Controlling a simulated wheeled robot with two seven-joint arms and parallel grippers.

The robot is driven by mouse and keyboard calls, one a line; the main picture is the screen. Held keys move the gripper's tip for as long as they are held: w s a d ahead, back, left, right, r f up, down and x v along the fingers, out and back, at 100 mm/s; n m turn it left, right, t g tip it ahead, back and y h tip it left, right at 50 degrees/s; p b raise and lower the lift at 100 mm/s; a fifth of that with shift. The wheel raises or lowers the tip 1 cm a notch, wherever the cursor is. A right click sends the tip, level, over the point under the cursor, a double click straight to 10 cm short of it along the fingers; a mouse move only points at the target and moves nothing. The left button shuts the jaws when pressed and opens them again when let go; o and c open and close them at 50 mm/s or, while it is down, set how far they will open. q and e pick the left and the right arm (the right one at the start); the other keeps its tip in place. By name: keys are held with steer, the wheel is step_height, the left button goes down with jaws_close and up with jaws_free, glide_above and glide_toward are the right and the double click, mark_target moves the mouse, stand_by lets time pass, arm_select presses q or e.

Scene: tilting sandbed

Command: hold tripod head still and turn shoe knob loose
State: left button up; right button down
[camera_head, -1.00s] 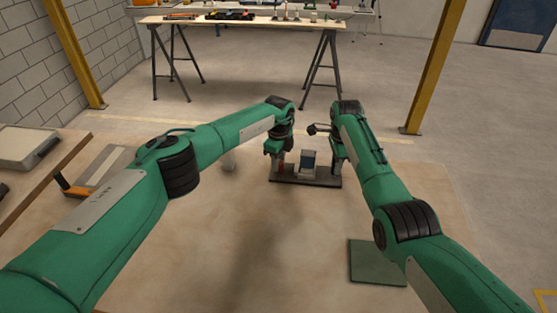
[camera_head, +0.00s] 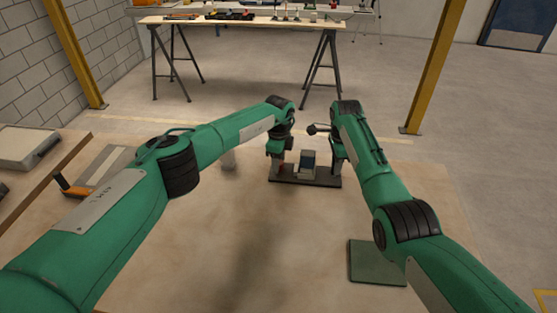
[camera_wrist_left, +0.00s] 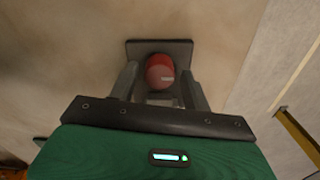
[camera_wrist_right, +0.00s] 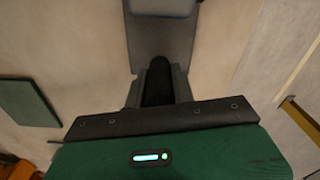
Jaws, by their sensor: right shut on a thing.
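The tripod head assembly stands on a dark base plate (camera_head: 318,182), with a grey-blue block (camera_head: 308,160) in its middle. A red knob (camera_wrist_left: 160,72) is at its left end, seen from above in the left wrist view. My left gripper (camera_head: 280,166) is over the knob with its fingers on either side; the left wrist view shows gaps between them and the knob, so it is open. My right gripper (camera_head: 337,172) is shut on a black handle (camera_wrist_right: 158,82) at the other end. The handle's lower part is hidden in the head view.
A green mat (camera_head: 376,262) lies on the table (camera_head: 220,250) at the right front. A small pale cylinder (camera_head: 229,160) stands left of the base plate. An orange-handled tool (camera_head: 70,186) and a grey box lie at the far left. The table's middle is clear.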

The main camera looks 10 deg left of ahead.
arm_select(q)
steer(key=shift+r, duration=0.15)
step_height(320, 180, up, 12)
steer(key=shift+f, duration=0.15)
stand_by(0.4)
arm_select(e)
steer(key=c, duration=1.1)
jaws_free()
